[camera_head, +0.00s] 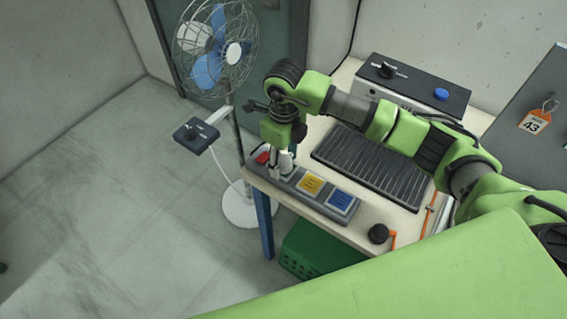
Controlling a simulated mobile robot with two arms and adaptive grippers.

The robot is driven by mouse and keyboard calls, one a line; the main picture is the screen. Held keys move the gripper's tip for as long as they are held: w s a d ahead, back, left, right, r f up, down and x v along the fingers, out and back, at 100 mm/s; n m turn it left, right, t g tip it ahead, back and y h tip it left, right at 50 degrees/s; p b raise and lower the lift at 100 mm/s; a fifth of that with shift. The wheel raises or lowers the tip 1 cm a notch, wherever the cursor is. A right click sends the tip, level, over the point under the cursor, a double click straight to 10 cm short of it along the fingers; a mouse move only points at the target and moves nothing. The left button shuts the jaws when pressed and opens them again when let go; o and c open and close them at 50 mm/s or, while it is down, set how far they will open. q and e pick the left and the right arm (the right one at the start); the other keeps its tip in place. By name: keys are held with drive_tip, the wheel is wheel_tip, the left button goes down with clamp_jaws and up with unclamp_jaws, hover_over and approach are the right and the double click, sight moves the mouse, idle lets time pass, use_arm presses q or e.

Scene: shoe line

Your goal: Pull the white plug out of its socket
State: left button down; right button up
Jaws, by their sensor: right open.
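A grey socket strip (299,189) lies along the front left edge of the table. The white plug (286,165) shows only in part near the strip's left end, close to my gripper's fingers. My right gripper (282,167) points down over this end of the strip, open, with its fingertips at the plug. The fingers partly hide the plug, so I cannot tell whether they are around it or touching it. My left gripper is not in view.
A yellow plug (311,186) and a blue plug (341,201) sit close by on the strip, with a red switch (262,157) at its left end. A fan (213,52) stands left of the table. A green crate (310,254) is below. The floor left is clear.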

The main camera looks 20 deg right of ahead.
sight(284, 159)
idle(0.4)
clamp_jaws()
drive_tip(key=shift+r, duration=0.1)
drive_tip(key=shift+w+r, duration=0.1)
drive_tip(key=shift+r, duration=0.2)
drive_tip(key=shift+r+p, duration=1.3)
drive_tip(key=shift+r, duration=1.35)
